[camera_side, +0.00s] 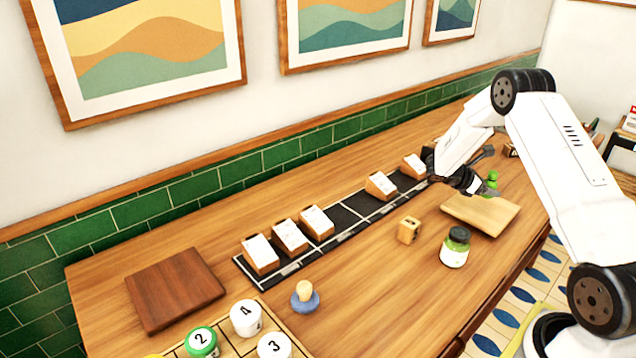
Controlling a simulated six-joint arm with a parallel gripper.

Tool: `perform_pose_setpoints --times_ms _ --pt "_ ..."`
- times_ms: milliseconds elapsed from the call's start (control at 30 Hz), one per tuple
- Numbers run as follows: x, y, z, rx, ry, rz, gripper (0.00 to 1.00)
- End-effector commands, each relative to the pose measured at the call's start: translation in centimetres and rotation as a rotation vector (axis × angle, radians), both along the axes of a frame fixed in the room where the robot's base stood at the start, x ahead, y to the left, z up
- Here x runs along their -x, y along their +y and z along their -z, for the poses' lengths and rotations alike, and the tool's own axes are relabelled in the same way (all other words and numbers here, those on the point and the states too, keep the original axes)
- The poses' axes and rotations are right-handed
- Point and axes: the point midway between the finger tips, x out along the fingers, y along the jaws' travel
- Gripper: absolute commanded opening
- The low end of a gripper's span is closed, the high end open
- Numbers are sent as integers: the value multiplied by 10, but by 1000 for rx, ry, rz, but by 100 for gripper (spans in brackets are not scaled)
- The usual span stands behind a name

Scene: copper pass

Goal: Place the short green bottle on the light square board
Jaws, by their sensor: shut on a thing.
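The light square board (470,216) lies on the wooden counter at the right. A small green bottle (491,181) shows at the board's far edge, partly hidden by my gripper. My gripper (484,189) is low at that edge and shut on the green bottle. The bottle looks roughly upright. I cannot tell whether its base touches the board or hangs just above it.
A black strip (345,219) carries several card holders. A dark brown board (174,288) and numbered tubs (246,318) are at the left.

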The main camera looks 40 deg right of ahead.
Motion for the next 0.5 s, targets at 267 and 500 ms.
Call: perform_pose_setpoints --times_ms 267,500 --pt "-3 -3 22 -2 3 -1 0" --pt "-3 -3 36 0 0 0 0"
